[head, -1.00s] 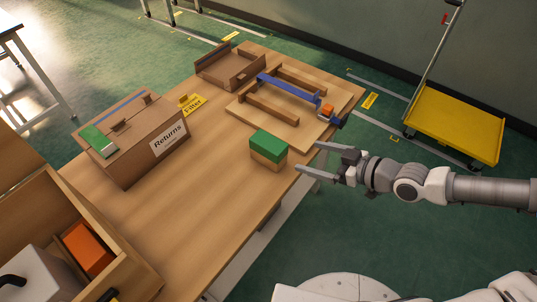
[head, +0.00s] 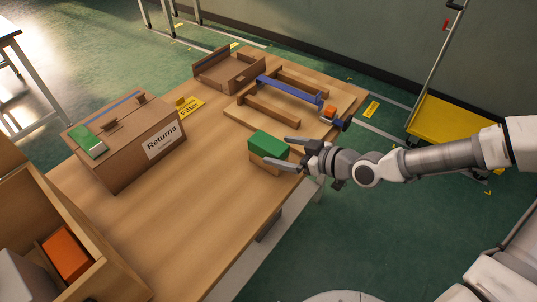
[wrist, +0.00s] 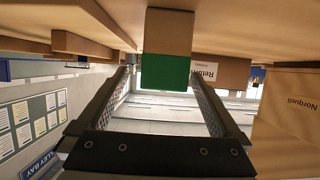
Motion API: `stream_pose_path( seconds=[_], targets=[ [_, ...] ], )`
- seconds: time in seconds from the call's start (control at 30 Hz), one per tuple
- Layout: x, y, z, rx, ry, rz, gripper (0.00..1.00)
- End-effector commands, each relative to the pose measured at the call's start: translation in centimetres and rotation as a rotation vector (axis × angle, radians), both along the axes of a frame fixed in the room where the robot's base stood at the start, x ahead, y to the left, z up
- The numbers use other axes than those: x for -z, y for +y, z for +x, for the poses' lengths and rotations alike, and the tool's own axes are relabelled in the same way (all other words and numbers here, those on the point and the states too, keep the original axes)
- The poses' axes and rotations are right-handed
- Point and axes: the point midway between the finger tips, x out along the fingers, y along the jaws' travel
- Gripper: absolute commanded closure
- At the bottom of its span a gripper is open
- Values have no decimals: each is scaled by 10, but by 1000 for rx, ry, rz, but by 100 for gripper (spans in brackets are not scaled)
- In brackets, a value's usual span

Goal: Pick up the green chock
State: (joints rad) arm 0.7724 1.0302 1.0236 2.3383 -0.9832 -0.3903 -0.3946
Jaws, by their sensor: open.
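The green chock (head: 268,143) lies on top of a plain wooden block (head: 264,161) near the right edge of the workbench. My gripper (head: 279,152) is open and level, at the right side of this stack, one finger toward the far side and one toward the near side. In the wrist view, which is upside down, the green chock (wrist: 167,72) shows between the open fingers (wrist: 160,78), with the wooden block (wrist: 168,30) on its other side. I cannot tell whether either finger touches it.
A wooden board with a blue-barred clamp (head: 290,89) is behind the stack. A brown tray (head: 228,72) stands at the back. The Returns box (head: 120,150), with a green-and-white item on its lid, is at left. An open crate (head: 100,262) is at front left. The bench middle is clear.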

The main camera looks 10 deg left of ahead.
Motion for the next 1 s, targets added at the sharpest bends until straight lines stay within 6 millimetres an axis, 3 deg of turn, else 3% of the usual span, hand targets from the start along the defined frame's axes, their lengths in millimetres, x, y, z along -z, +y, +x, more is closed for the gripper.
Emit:
stream_pose_path(
  seconds=[0.33,0.7,1.0],
  targets=[
    [21,36,9,-3,-1,0,0],
    [22,43,13,0,0,0,0],
    [22,43,12,-1,0,0,52]
  ],
)
